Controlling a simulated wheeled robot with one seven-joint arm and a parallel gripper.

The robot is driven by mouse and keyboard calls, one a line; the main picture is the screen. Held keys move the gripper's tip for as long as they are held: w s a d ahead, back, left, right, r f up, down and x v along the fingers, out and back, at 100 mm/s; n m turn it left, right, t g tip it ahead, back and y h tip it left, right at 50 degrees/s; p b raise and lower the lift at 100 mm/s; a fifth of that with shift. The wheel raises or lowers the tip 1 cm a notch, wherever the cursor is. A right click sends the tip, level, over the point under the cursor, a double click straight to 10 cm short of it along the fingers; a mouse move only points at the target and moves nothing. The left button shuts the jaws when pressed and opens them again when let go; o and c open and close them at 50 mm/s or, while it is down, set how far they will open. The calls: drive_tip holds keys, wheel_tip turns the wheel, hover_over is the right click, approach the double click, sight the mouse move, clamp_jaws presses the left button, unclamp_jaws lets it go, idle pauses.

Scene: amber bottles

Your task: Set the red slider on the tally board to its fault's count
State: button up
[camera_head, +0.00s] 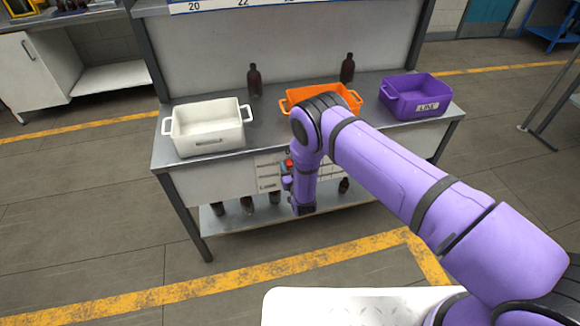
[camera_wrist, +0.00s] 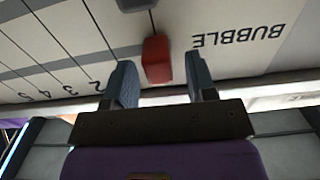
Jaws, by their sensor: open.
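The red slider (camera_wrist: 157,60) sits on the pale tally board (camera_wrist: 245,15), on the row marked BUBBLE, which appears upside down in the wrist view. My gripper (camera_wrist: 160,70) is open, with one finger on each side of the slider and a visible gap to each. The digits 2 to 5 show to the left of the slider; the number at the slider itself is not visible. In the head view, the red slider (camera_head: 289,164) shows beside my arm on the board (camera_head: 268,172) at the bench front. My arm hides much of the board.
A dark slider (camera_wrist: 135,4) is at the wrist view's top edge. On the bench (camera_head: 262,133) stand a white bin (camera_head: 208,130), an orange bin (camera_head: 318,98), a purple bin (camera_head: 414,97) and two brown bottles (camera_head: 255,82). Several bottles stand on the lower shelf (camera_head: 325,202).

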drive_tip(key=shift+w+a, duration=0.1)
drive_tip(key=shift+w, duration=0.15)
clamp_jaws()
drive_tip(key=d, duration=0.2)
drive_tip(key=w+d, duration=0.1)
drive_tip(key=d, duration=0.1)
drive_tip(key=shift+w+d, duration=0.2)
drive_tip(key=shift+d, duration=0.2)
unclamp_jaws()
drive_tip(key=v, duration=1.1)
